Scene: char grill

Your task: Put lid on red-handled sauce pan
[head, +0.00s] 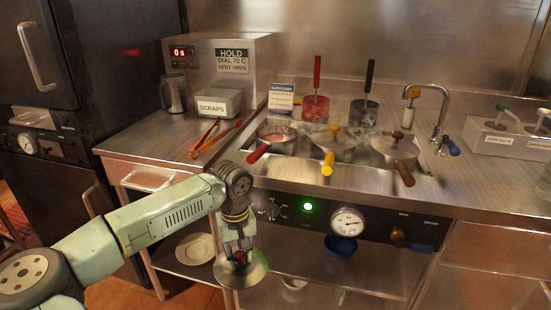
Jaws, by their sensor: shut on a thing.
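The red-handled sauce pan (279,135) sits open in the left well of the metal counter unit, with reddish contents showing and its handle pointing to the front left. My gripper (239,258) is shut on the reddish knob of a round metal lid (252,275). The lid hangs tilted in front of the counter, below its front edge and apart from the pan. The fingers and the wrist hide part of the lid and most of its knob.
A yellow-handled pan (335,152) and a brown-handled pan (396,152), both lidded, sit to the right of the red-handled one. Tongs (213,136) and a scraps bin (219,103) are at left. Ladles stand in pots (315,107) behind. A faucet (440,105) is at right.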

